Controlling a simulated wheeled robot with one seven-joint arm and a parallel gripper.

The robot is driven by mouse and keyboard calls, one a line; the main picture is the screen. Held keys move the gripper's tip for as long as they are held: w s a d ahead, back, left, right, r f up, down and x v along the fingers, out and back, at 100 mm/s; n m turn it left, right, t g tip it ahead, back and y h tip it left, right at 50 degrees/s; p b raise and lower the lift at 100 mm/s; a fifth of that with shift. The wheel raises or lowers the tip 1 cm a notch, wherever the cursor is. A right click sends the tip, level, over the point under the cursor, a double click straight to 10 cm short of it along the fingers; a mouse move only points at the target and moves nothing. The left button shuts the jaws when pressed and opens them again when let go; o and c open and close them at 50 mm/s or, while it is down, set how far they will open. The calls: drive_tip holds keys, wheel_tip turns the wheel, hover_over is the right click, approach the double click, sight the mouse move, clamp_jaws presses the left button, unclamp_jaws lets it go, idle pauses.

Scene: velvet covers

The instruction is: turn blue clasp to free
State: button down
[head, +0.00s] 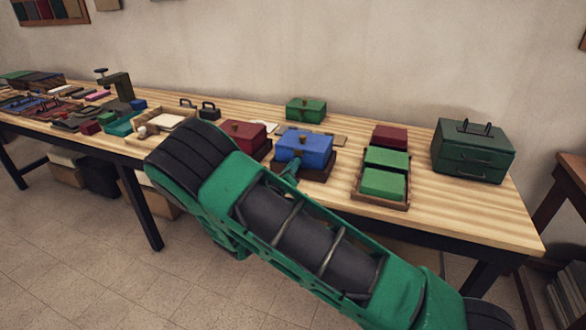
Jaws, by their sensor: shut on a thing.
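A blue box (310,146) sits on a dark brown base (322,170) near the middle of the table. A small fitting shows on its upper part, too small to make out. My gripper (291,170) is at the box's front, left of its middle, largely hidden behind my green arm. Its fingertips are small and meet the box's front face, where they are shut on what appears to be the blue clasp. The clasp itself is covered by the gripper, so its turn position cannot be told.
A red box (243,136) stands close on the left and a green box (306,110) behind. A brown tray (381,204) with red and green blocks is to the right, then a dark green drawer chest (473,150). Tools crowd the table's left. Bare wood (455,215) shows at right.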

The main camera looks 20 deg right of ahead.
drive_tip(key=n, duration=0.4)
drive_tip(key=shift+a+f+n, duration=0.15)
drive_tip(key=shift+n, duration=0.15)
drive_tip(key=shift+f+n, duration=0.1)
drive_tip(key=shift+n, duration=2.2)
drive_tip(key=c, duration=1.8)
unclamp_jaws()
drive_tip(key=shift+w, duration=0.1)
drive_tip(key=v, duration=1)
drive_tip(key=shift+s+a, duration=0.2)
drive_tip(key=shift+s, duration=0.1)
